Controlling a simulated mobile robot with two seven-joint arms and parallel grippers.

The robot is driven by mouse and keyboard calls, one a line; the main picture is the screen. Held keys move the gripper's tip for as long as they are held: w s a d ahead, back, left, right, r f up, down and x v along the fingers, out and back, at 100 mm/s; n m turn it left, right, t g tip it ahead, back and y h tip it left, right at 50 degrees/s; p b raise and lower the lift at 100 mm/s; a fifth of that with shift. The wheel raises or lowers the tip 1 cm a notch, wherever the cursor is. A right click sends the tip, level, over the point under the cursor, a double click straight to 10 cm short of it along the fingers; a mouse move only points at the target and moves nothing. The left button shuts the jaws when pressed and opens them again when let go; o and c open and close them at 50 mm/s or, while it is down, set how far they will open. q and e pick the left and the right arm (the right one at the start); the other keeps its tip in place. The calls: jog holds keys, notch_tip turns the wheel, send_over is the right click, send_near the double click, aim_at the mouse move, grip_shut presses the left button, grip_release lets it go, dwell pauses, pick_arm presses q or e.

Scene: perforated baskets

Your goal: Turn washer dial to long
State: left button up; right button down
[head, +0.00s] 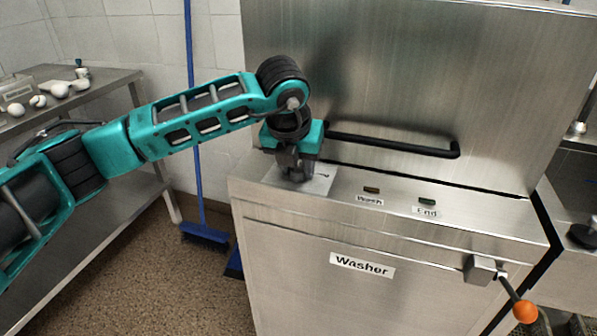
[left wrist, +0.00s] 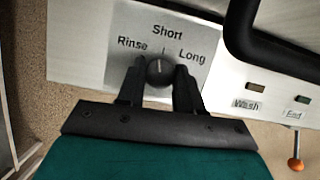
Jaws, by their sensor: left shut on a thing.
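The washer (head: 400,270) is a steel machine with a "Washer" label on its front. Its dial (left wrist: 159,73) is a small round grey knob on a plate (left wrist: 120,45) marked Rinse, Short and Long. The pale line on the knob seems to point up, roughly towards Short, which is at the top; Long is at the upper right. My left gripper (left wrist: 160,85) has its two dark fingers on either side of the knob and is shut on it. In the head view my left gripper (head: 296,172) reaches down onto the panel and hides the dial. My right gripper is in neither view.
A black bar handle (head: 400,146) runs just behind the panel. Wash (head: 371,190) and End (head: 427,202) indicators are to the right. A lever with an orange ball (head: 525,311) sticks out at the front right. A blue broom (head: 205,233) stands left, beside a steel table (head: 110,78).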

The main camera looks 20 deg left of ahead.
pick_arm(q)
jog(key=m+h+b, duration=0.1)
jog(key=m, duration=0.2)
jog(key=shift+a+m, duration=0.1)
jog(key=shift+m, duration=0.2)
jog(key=m+h, duration=0.1)
jog(key=m, duration=0.1)
jog(key=shift+w+a+m+g, duration=0.1)
jog(key=shift+m+g, duration=0.2)
jog(key=shift+m, duration=0.1)
jog(key=m+h, duration=0.1)
jog(key=m, duration=0.1)
jog(key=m+g+p, duration=0.1)
jog(key=m, duration=0.1)
jog(key=shift+w+r+m+h, duration=0.1)
jog(key=shift+m+h, duration=0.2)
jog(key=shift+h, duration=0.1)
jog(key=shift+w+a+m+g+h+p, duration=0.15)
jog(key=shift+m+g, duration=0.3)
jog(key=shift+m, duration=0.65)
jog(key=shift+s+d+m+g+h+p, duration=0.2)
jog(key=shift+m+g, duration=0.25)
jog(key=shift+m, duration=0.65)
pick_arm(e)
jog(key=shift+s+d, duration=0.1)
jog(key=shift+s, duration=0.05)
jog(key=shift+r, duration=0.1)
pick_arm(q)
jog(key=o, duration=1)
